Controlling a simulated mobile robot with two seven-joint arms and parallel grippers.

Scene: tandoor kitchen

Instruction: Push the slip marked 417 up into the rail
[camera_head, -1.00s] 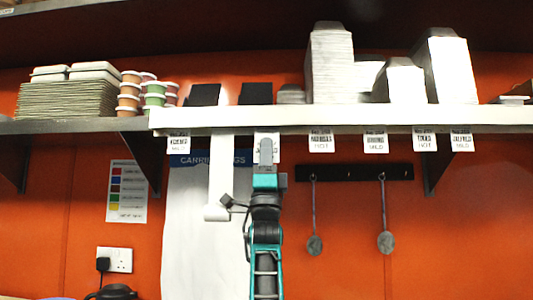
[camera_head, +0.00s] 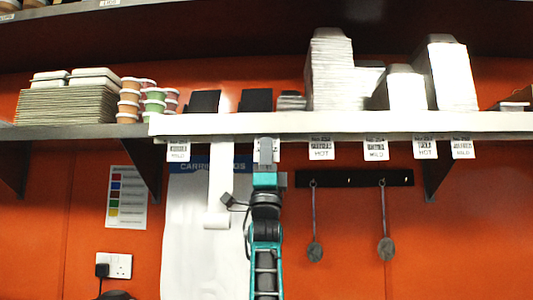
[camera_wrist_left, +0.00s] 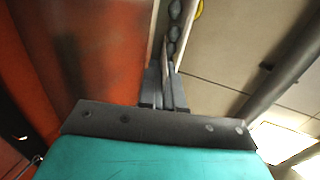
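The white rail (camera_head: 340,124) runs along the shelf's front edge, with several printed slips hanging below it. My left gripper (camera_head: 266,148) points upward just under the rail, in front of a white slip (camera_head: 277,152). The gripper covers most of this slip, so its number cannot be read. In the left wrist view the two dark fingers (camera_wrist_left: 165,88) are close together and look shut. Whether paper is between them cannot be told. My right gripper is not in view.
A long blank paper strip (camera_head: 219,185) hangs left of the gripper, before a carrier bag sheet (camera_head: 190,230). Other slips hang at left (camera_head: 178,150) and right (camera_head: 321,149). Boxes (camera_head: 331,75) and tubs (camera_head: 153,100) stand on the shelf. Two ladles hang from a dark bar (camera_head: 365,179).

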